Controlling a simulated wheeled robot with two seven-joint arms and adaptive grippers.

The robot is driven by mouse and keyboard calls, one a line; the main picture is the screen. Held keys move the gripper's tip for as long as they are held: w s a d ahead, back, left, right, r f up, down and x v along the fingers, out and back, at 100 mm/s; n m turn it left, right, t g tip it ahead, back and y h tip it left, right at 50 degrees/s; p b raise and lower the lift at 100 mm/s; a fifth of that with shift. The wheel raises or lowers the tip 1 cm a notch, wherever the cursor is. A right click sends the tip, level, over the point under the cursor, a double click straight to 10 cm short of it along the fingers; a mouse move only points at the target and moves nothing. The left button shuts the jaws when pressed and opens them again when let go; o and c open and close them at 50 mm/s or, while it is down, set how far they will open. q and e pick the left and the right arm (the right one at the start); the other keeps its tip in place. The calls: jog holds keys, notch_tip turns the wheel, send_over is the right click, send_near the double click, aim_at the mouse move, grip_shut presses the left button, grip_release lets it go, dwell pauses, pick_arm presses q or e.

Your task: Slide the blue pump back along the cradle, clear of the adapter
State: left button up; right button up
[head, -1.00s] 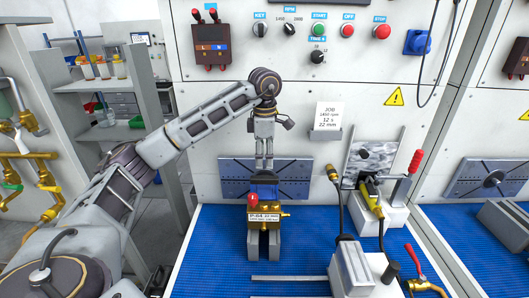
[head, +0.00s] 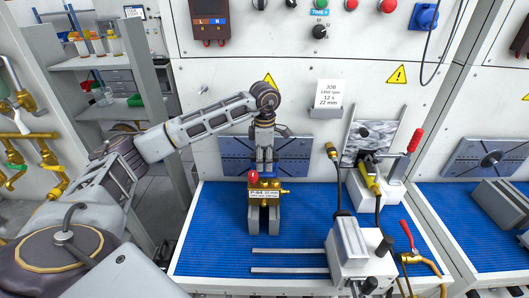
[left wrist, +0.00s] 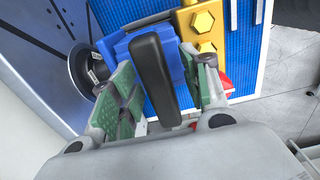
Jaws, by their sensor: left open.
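The blue pump (head: 256,184) has a brass front with a red knob and a white label. It sits upright on the grey cradle (head: 264,221) in front of the slotted plate. My left gripper (head: 264,167) points down from above at the pump's top. In the left wrist view, its green-padded fingers stand open on either side of a black upright handle (left wrist: 153,65) on the blue body (left wrist: 120,48), with a gap visible. A dark round part (left wrist: 84,68), seemingly the adapter, is beside the body; I cannot tell whether they touch. My right gripper is out of view.
The slotted plate (head: 295,165) stands on the panel behind the pump. Two metal rails (head: 290,250) lie on the blue mat (head: 215,230) at front.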

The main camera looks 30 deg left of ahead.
pick_arm(q)
jog(key=shift+f, duration=0.25)
jog(key=shift+c, duration=0.2)
grip_shut()
dwell(0.4)
